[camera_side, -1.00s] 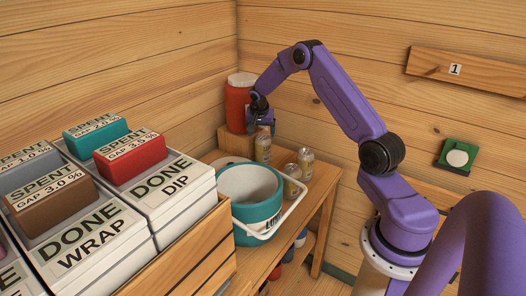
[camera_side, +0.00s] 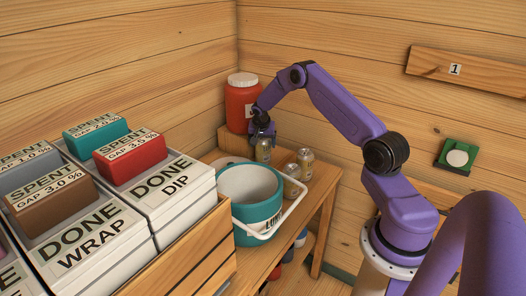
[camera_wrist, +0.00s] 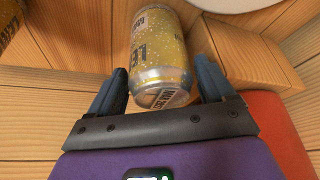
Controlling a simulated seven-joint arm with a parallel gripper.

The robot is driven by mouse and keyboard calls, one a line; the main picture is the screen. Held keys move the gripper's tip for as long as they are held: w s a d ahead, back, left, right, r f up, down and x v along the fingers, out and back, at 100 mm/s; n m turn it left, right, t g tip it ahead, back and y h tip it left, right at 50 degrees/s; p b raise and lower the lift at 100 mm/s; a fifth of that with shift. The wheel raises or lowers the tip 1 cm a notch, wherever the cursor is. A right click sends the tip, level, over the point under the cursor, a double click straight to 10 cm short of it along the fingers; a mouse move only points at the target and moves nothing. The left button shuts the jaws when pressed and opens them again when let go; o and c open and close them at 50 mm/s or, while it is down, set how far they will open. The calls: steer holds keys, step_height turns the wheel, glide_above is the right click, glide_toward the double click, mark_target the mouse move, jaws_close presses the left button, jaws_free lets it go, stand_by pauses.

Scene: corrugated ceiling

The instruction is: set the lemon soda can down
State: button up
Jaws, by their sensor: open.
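The lemon soda can (camera_side: 263,153) is yellow and silver and stands upright on the wooden bench, at the back near the red jar. In the wrist view the can (camera_wrist: 158,55) shows large letters beginning "LE" and sits between my two blue fingers. My gripper (camera_wrist: 161,76) is open around it, with a visible gap on each side. In the side view my gripper (camera_side: 263,133) is at the can's top and hides part of it. I cannot see the can's base clearly.
Two similar cans (camera_side: 305,160) (camera_side: 292,182) stand just right of it. A red jar (camera_side: 241,103) with a white lid stands behind on a wooden block. Labelled boxes (camera_side: 160,190) fill the left.

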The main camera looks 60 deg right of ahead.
steer(key=c, duration=1.2)
steer(key=shift+r, duration=0.1)
